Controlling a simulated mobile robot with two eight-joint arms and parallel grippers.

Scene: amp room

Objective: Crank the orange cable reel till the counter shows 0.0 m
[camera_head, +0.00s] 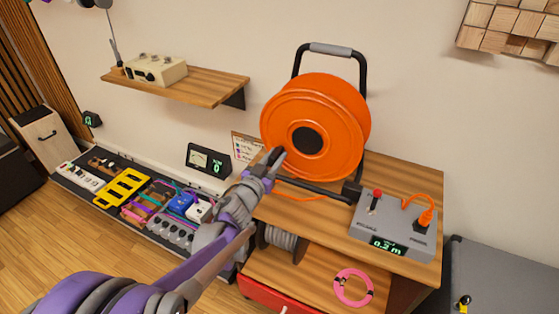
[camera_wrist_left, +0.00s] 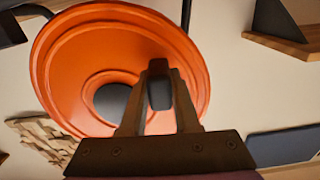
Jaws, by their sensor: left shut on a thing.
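The orange cable reel (camera_head: 330,105) stands upright in a black frame on a wooden cabinet; it also fills the upper left of the left wrist view (camera_wrist_left: 60,60). My left gripper (camera_head: 275,158) is at the reel's lower left front. It is shut on a dark crank handle (camera_wrist_left: 160,92), which shows between its fingers in the wrist view. The crank's arm is mostly hidden. The grey counter box (camera_head: 391,226) sits right of the reel. Its green display (camera_head: 388,246) seems to read 0.3 m, with the last digit not crisp. My right gripper is not in view.
The counter box carries a red-topped lever (camera_head: 375,198) and an orange plug and cable (camera_head: 425,215). A pink ring (camera_head: 353,287) lies on the lower shelf. A pedalboard (camera_head: 135,205) is at left, below a wall shelf (camera_head: 185,92). Wall space above the reel is clear.

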